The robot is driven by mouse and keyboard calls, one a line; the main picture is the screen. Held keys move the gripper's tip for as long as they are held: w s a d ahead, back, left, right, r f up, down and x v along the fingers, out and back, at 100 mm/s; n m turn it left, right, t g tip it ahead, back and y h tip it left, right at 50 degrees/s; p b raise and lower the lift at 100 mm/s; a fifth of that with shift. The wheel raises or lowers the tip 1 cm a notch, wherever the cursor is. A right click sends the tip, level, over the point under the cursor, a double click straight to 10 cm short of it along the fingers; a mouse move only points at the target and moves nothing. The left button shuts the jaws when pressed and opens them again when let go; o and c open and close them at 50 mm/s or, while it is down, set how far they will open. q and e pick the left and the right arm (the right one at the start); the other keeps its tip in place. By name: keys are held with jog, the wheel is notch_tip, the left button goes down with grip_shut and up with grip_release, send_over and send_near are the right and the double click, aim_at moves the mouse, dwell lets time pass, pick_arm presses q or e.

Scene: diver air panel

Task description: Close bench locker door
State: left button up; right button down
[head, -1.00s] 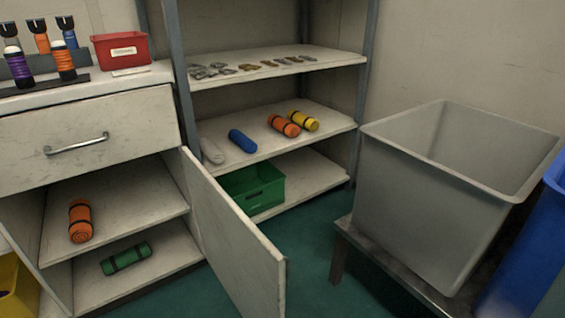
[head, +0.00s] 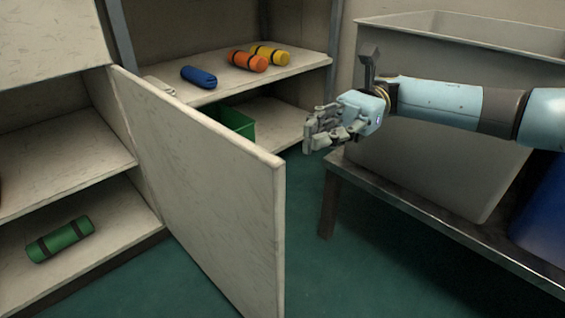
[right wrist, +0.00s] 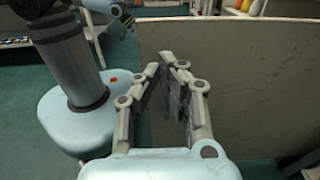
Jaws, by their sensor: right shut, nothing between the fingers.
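The bench locker door (head: 205,170) is a pale scuffed panel standing wide open. It is hinged at the locker's right side, and its free edge points toward me. My right gripper (head: 310,143) is shut and empty, to the right of the door's free edge and apart from it in the picture. In the right wrist view its fingers (right wrist: 170,62) come together in front of the door's broad face (right wrist: 240,75). The gap between fingers and door is hard to judge. The open locker (head: 60,160) shows a shelf, with a green roll (head: 60,240) on its lower level.
Behind the door a rack shelf (head: 225,88) holds blue, orange and yellow rolls, with a green crate (head: 235,122) below. A grey tub (head: 430,170) on a low bench (head: 430,240) stands right, near my arm. Green floor is clear between door and bench.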

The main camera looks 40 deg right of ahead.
aim_at(278, 160)
jog(key=a, duration=0.2)
jog(key=a+b, duration=0.1)
jog(key=a, duration=0.5)
jog(key=shift+s+b, duration=0.35)
jog(key=shift+b, duration=0.05)
pick_arm(q)
jog(key=shift+s+d+f+t, duration=0.1)
jog(key=shift+s+f+t, duration=0.1)
jog(key=shift+f+t, duration=0.9)
jog(key=shift+r, duration=0.15)
pick_arm(e)
jog(key=shift+a, duration=0.1)
